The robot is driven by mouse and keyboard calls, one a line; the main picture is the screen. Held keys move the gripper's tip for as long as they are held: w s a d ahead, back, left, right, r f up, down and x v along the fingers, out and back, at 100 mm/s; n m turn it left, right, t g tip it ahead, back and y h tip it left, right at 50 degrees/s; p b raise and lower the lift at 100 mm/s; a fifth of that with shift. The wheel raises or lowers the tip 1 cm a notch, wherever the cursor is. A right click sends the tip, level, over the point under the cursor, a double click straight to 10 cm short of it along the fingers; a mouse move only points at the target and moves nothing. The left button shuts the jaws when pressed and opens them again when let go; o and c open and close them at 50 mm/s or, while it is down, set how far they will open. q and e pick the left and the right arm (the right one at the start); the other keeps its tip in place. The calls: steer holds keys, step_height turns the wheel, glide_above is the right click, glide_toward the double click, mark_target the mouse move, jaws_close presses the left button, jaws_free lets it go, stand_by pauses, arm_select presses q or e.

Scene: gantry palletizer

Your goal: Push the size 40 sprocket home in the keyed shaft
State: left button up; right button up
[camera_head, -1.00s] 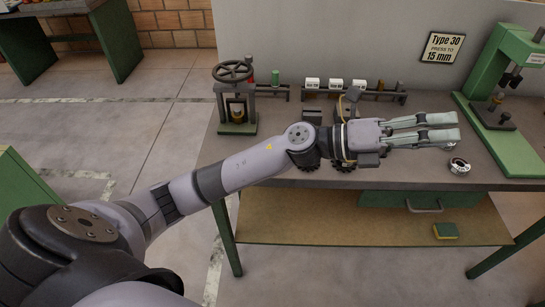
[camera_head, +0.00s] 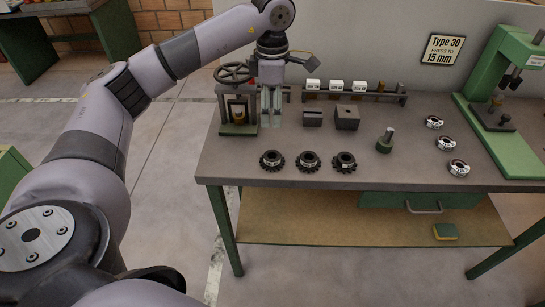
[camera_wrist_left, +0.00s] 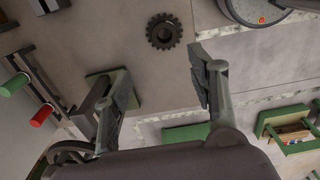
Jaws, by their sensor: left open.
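Three dark toothed sprockets lie flat in a row along the front of the bench: left (camera_head: 271,160), middle (camera_head: 308,161) and right (camera_head: 344,162). I cannot read which is size 40. My left gripper (camera_head: 271,120) points down, open and empty, behind the left sprocket and just right of the hand press. The left wrist view shows one sprocket (camera_wrist_left: 163,31) beyond the parted fingers (camera_wrist_left: 160,68). My right gripper is not in view.
The hand press (camera_head: 238,128) with a wheel stands close beside my left gripper. Two dark blocks (camera_head: 312,118) (camera_head: 346,118), a rack with white labelled pieces (camera_head: 337,86), three metal rings (camera_head: 445,143) and a green press (camera_head: 500,140) share the bench (camera_head: 410,170).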

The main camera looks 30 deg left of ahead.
arm_select(q)
steer(key=p, duration=0.2)
glide_above(272, 151)
steer(key=f, duration=0.9)
steer(key=shift+s+d, duration=0.25)
steer(key=shift+s, duration=0.05)
steer(key=shift+f+p, duration=0.4)
steer(key=shift+f, duration=0.05)
step_height(272, 151, down, 4)
steer(key=shift+s+r+p, duration=0.15)
steer(key=shift+p, duration=0.6)
steer(key=shift+f, duration=0.4)
steer(key=shift+c, duration=0.2)
steer(key=c, duration=1.1)
steer(key=shift+r, duration=0.15)
